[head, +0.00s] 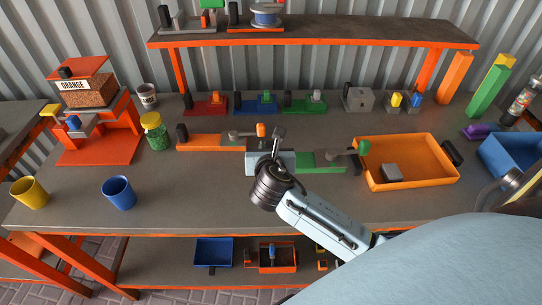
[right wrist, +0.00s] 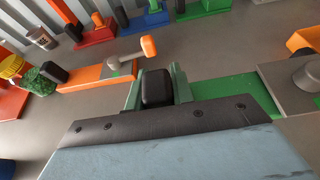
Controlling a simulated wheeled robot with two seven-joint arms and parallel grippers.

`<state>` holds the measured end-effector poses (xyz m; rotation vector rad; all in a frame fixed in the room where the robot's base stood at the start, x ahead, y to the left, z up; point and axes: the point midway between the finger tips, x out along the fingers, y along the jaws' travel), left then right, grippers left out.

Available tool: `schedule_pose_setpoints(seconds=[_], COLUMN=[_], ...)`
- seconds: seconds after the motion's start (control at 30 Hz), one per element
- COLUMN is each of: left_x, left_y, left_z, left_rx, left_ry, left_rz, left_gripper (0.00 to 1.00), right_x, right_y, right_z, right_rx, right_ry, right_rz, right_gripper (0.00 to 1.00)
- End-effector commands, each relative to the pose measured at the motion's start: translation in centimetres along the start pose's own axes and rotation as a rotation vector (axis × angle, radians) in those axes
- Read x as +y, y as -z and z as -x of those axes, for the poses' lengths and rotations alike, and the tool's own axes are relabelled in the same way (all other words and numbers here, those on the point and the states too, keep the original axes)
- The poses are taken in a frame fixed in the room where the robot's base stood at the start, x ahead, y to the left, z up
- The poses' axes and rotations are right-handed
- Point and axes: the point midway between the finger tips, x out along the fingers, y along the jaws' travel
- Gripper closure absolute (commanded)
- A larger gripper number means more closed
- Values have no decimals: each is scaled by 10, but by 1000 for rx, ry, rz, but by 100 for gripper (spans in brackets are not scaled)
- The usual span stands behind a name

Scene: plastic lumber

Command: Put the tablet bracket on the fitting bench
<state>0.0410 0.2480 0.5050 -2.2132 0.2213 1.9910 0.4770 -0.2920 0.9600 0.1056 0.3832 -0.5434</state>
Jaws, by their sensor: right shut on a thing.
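My right gripper (head: 272,150) is over the middle of the worktop, at the left end of a green bar-shaped piece (head: 322,161). The green piece lies flat and has a grey plate and a lever with a green knob (head: 364,147). In the right wrist view the fingers (right wrist: 157,88) are shut on a black upright block (right wrist: 158,89) beside the green base (right wrist: 232,88). The block looks like the end post of the green piece, partly hidden by the gripper. I cannot tell by name which piece is the tablet bracket. My left gripper is not in view.
A similar orange bar (head: 203,142) lies close on the left. An orange tray (head: 432,184) with a grey block (head: 391,173) stands on the right. Red, blue and green pieces line the back. Blue (head: 118,194) and yellow (head: 29,193) cups stand left; the front middle is clear.

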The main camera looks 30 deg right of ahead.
Motion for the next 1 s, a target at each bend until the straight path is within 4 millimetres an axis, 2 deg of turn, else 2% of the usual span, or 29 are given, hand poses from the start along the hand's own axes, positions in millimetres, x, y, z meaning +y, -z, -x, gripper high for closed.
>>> schedule_pose_setpoints(seconds=[0.23,0.5,1.0], left_x=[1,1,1], left_y=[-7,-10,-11], left_z=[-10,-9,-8], left_rx=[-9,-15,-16], left_ry=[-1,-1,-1], left_rz=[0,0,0], left_gripper=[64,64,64], right_x=[0,0,0], right_y=[30,29,40], right_z=[-12,-12,-16], right_rx=[0,-2,-2], right_ry=[0,-1,-1], right_rz=[1,1,2], right_gripper=[100,100,100])
